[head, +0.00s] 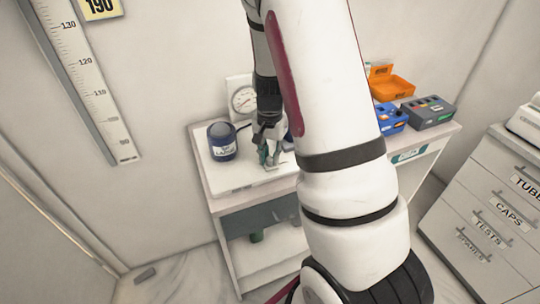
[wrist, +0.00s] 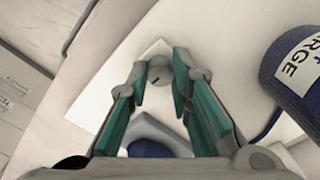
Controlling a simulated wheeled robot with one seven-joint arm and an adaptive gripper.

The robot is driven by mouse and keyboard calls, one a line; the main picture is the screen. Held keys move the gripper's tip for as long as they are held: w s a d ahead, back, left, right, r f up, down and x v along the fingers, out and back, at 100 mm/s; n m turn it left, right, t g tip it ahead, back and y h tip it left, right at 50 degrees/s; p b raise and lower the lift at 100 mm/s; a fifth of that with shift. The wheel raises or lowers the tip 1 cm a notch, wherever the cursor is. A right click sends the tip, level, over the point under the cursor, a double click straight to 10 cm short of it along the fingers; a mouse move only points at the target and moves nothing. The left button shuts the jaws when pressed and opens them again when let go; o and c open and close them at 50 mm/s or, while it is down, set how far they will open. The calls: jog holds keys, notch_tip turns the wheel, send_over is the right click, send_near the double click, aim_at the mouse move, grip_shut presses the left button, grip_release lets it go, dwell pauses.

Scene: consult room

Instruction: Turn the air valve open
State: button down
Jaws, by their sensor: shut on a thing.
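The air valve shows in the wrist view as a small grey round knob (wrist: 158,76) with a dark mark, on a pale square plate (wrist: 152,50). My gripper (wrist: 159,72) has its green-padded fingers on either side of the knob and is shut on it. In the head view my gripper (head: 268,157) points down at the white table top, right of a dark blue canister (head: 222,143). The knob is too small and covered to make out there. Which way the valve is turned is not clear.
A round gauge (head: 243,99) stands behind my gripper on the white table (head: 232,178). Part of the canister also shows in the wrist view (wrist: 292,68). Orange bins (head: 391,87), a blue box (head: 391,118) and a grey box (head: 430,112) stand on the right. A drawer cabinet (head: 488,205) is further right.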

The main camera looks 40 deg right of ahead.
aim_at(270, 158)
dwell(0.3)
jog(key=c, duration=1.4)
grip_release()
jog(key=shift+r, duration=0.1)
notch_tip(270, 158, up, 12)
jog(key=shift+f, duration=0.1)
